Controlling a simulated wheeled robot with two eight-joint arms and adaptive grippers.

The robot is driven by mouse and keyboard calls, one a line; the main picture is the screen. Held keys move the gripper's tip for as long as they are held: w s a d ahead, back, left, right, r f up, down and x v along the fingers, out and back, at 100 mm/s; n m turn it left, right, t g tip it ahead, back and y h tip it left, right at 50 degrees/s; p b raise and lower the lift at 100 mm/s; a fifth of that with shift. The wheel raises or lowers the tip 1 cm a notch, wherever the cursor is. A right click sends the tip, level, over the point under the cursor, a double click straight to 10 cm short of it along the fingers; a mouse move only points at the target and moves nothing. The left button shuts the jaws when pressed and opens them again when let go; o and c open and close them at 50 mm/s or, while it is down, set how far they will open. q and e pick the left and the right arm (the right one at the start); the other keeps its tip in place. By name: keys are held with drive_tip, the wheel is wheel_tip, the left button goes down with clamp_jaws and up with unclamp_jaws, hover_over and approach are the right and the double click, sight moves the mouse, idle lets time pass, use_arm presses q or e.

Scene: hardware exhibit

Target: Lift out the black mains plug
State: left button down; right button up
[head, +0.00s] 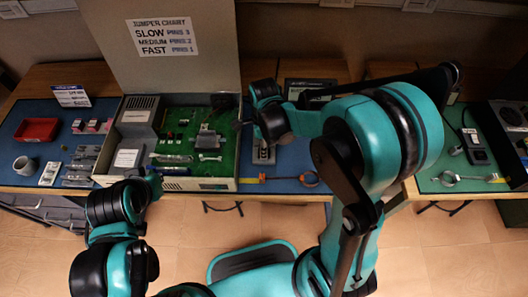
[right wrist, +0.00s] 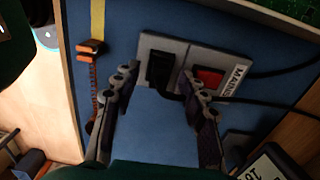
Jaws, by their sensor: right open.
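The black mains plug (right wrist: 163,68) sits in a pale socket plate (right wrist: 148,44), beside a red switch (right wrist: 208,77) and a MAINS label (right wrist: 238,82). A black cable runs from the plug. In the right wrist view my right gripper (right wrist: 157,80) is open, its fingertips on either side of the plug, with nothing held; I cannot tell whether they touch it. In the head view the socket plate (head: 263,155) shows below my right wrist, which hides much of it. My left arm is at the lower left; its fingers cannot be made out near the case's front edge.
An open grey case (head: 205,183) with a green circuit board (head: 190,140) stands left of the socket.

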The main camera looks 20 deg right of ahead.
drive_tip(key=shift+r, duration=0.1)
drive_tip(key=shift+c, duration=0.9)
drive_tip(key=c, duration=0.8)
drive_tip(key=shift+r+p, duration=0.4)
drive_tip(key=shift+r, duration=0.15)
drive_tip(key=r, duration=0.1)
drive_tip(key=r+p, duration=0.1)
drive_tip(key=s+r+p, duration=0.1)
drive_tip(key=r, duration=0.1)
drive_tip(key=shift+d, duration=0.35)
drive_tip(key=s+d+r+p, duration=0.1)
drive_tip(key=s+d+r, duration=0.1)
drive_tip(key=s, duration=0.1)
drive_tip(key=s+d+r+p, duration=0.1)
drive_tip(key=s+r, duration=0.1)
drive_tip(key=s, duration=0.1)
drive_tip(key=s+d+r+p, duration=0.1)
drive_tip(key=s+d+r, duration=0.1)
drive_tip(key=s, duration=0.1)
drive_tip(key=shift+d+p, duration=0.3)
